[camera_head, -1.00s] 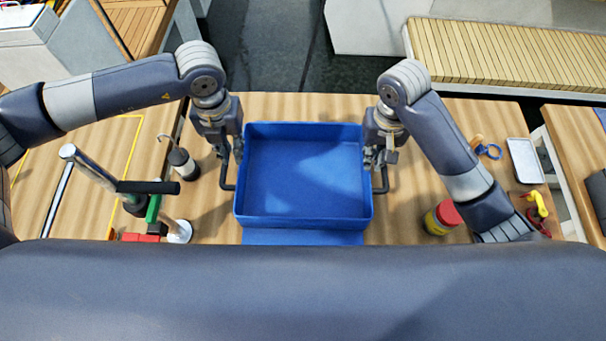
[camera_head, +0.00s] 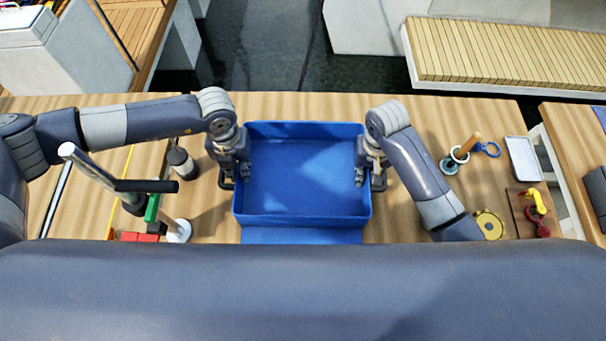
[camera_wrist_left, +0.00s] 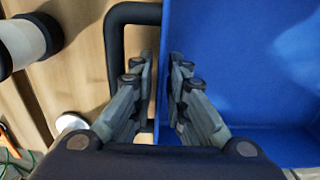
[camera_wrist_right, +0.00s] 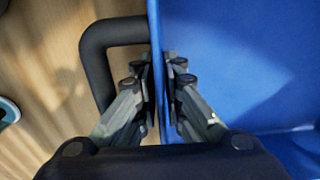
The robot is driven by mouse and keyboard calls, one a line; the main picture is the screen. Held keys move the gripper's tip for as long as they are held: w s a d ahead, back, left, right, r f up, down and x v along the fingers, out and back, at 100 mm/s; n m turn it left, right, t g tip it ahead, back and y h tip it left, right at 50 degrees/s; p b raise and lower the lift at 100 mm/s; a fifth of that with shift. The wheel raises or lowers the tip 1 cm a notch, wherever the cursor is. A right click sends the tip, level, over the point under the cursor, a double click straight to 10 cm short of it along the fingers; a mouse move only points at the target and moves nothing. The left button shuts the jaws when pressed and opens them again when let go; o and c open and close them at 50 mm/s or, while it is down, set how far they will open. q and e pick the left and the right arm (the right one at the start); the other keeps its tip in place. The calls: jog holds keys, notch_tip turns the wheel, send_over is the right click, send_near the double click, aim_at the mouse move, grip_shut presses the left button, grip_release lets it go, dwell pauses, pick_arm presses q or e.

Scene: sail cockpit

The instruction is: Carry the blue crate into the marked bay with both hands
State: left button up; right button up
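The blue crate (camera_head: 300,216) sits empty and level on the wooden worktop, with a dark loop handle on each side. My left gripper (camera_wrist_left: 161,75) is at its left wall, one finger inside the handle loop and one inside the crate. The fingers are close together, but a narrow gap shows beside the wall, and contact is unclear. My right gripper (camera_wrist_right: 159,80) has its fingers close against both faces of the right wall (camera_wrist_right: 157,30), beside the right handle (camera_wrist_right: 95,65).
On the right are a wooden-handled tool (camera_head: 466,148), a metal tray (camera_head: 523,159) and a board with yellow and red parts (camera_head: 538,205).

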pick_arm(q)
jog(key=shift+f, duration=0.35)
pick_arm(e)
jog(key=shift+f, duration=0.3)
pick_arm(q)
jog(key=shift+c, duration=0.3)
pick_arm(e)
jog(key=shift+c, duration=0.3)
pick_arm(q)
grip_shut()
pick_arm(e)
grip_shut()
pick_arm(q)
jog(key=shift+r, duration=0.2)
pick_arm(e)
jog(key=shift+r, duration=0.2)
